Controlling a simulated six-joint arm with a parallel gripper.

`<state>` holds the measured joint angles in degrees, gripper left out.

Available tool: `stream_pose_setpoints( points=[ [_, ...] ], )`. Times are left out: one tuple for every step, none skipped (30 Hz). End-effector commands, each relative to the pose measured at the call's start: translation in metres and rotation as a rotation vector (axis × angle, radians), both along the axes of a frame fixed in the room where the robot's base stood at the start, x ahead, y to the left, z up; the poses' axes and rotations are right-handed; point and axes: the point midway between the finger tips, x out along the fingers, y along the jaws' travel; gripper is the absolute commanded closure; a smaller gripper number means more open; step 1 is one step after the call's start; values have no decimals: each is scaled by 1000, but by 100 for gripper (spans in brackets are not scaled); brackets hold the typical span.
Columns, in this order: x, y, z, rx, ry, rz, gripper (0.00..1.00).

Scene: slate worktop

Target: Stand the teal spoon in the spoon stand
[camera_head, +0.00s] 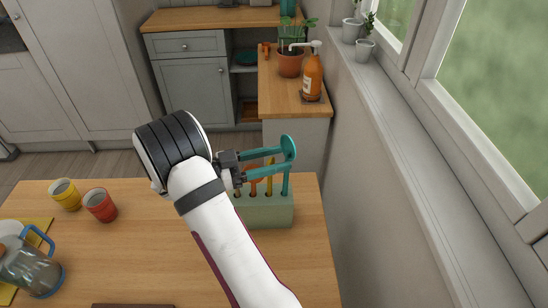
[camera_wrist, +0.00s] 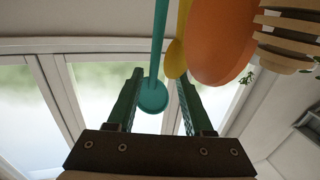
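The teal spoon (camera_head: 286,178) is upright at the right end of the pale green spoon stand (camera_head: 265,213), bowl up. Its lower handle meets the stand's top; how deep it sits is hidden. My gripper (camera_head: 282,156) reaches in from the left at the height of the bowl, with its teal fingers spread.
Yellow (camera_head: 65,194) and red (camera_head: 100,205) cups and a glass jug (camera_head: 30,270) stand left. The window wall (camera_head: 385,190) is right.

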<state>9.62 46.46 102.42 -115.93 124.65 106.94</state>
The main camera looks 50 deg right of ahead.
Motion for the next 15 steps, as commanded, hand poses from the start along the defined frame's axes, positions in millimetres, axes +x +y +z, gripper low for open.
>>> stream_pose_setpoints(
  points=[
    [0,0,0,0,0,0,49],
    [0,0,0,0,0,0,49],
    [0,0,0,0,0,0,49],
    [0,0,0,0,0,0,49],
    [0,0,0,0,0,0,49],
    [0,0,0,0,0,0,49],
    [0,0,0,0,0,0,49],
    [0,0,0,0,0,0,49],
    [0,0,0,0,0,0,49],
    [0,0,0,0,0,0,49],
    [1,1,0,0,0,0,49],
    [2,3,0,-1,-1,1,49],
    [4,6,0,0,0,2,49],
    [7,10,0,0,0,4,49],
    [10,16,0,-1,-2,3,49]
  ],
)
